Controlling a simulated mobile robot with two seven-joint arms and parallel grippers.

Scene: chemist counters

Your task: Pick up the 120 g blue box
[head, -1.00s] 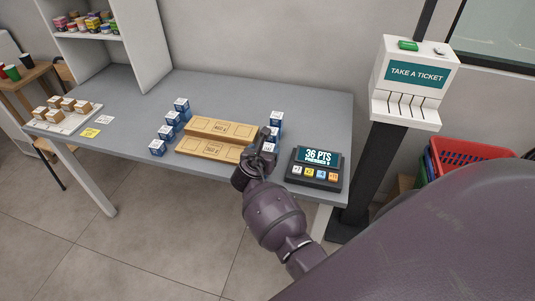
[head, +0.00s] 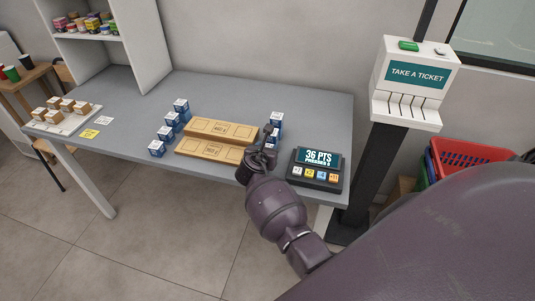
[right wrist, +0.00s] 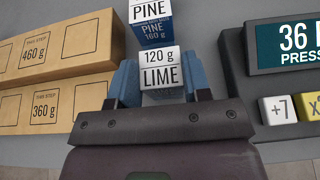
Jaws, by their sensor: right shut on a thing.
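The 120 g blue box, with a white label reading "120 g LIME", shows in the right wrist view (right wrist: 160,72). My right gripper (right wrist: 160,90) is shut on it, one finger on each side. In the head view my right gripper (head: 266,146) is at the right end of the brown blocks, and it mostly hides the box. A second blue box (right wrist: 150,28), labelled "PINE 160 g", stands just behind it and also shows in the head view (head: 276,120). My left gripper is not in view.
Two brown stepped blocks (head: 215,146) lie to the left, marked 460 g and 360 g. Several blue boxes (head: 165,133) stand beyond them. A dark points display (head: 316,170) is close on the right. The left-middle counter (head: 135,105) is clear.

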